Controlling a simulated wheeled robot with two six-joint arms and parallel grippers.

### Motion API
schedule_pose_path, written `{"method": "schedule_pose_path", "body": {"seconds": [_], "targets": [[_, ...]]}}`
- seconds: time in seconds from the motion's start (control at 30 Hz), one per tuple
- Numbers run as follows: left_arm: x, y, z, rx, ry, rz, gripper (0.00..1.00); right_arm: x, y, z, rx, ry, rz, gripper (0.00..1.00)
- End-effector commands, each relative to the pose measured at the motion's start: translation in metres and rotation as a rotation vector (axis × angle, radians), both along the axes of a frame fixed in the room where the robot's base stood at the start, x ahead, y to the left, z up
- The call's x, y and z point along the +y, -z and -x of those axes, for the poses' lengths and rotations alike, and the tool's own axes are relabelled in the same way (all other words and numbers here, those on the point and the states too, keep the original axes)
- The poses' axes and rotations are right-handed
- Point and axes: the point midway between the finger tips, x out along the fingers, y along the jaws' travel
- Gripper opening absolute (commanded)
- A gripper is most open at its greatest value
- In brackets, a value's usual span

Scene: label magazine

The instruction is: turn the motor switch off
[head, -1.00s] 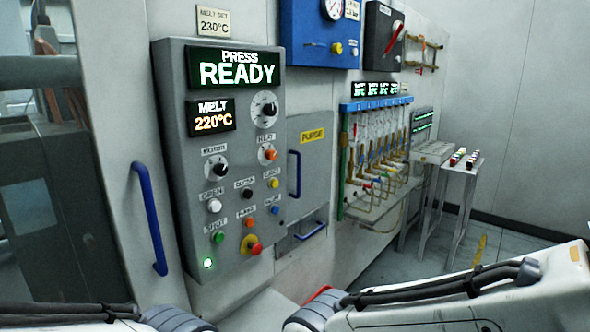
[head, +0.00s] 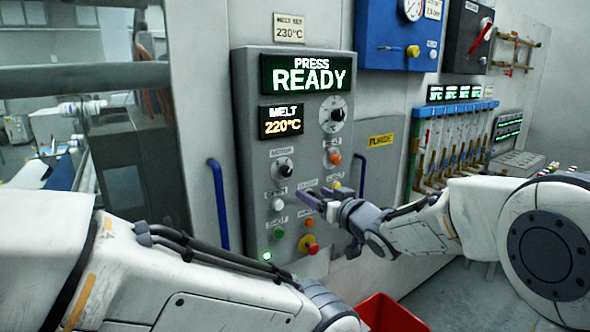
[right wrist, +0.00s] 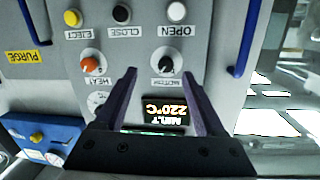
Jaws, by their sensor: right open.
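The motor switch (head: 282,170) is a black rotary knob under a MOTOR label on the grey press panel (head: 246,150). Its exact pointer direction is too small to tell. My right gripper (head: 310,196) is open and empty in front of the panel, to the right of and below the switch in the head view. The right wrist view shows the panel upside down. There the motor switch (right wrist: 166,64) appears between the two open fingertips (right wrist: 160,72), apart from them as far as I can see. My left gripper is out of view; only its arm shows.
An orange heat knob (head: 334,158) sits right of the motor switch. A white open button (head: 277,204) and a red emergency button (head: 310,246) are below. A blue handle (head: 218,204) stands left of the panel. A red bin (head: 392,316) is at the bottom.

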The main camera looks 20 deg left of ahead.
Motion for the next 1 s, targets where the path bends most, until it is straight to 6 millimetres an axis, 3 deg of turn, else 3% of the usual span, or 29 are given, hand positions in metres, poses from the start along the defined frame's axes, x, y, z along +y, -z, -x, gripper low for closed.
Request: {"method": "schedule_pose_path", "body": {"seconds": [0.2,0.7,1.0], "targets": [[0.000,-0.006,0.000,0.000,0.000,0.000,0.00,0.015,-0.016,-0.011,-0.059,-0.073,-0.080,0.72],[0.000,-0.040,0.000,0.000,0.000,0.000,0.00,0.077,-0.017,-0.062,-0.059,-0.072,-0.079,0.72],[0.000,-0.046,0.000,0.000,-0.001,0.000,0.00,0.091,-0.015,-0.074,-0.059,-0.071,-0.080,0.72]]}}
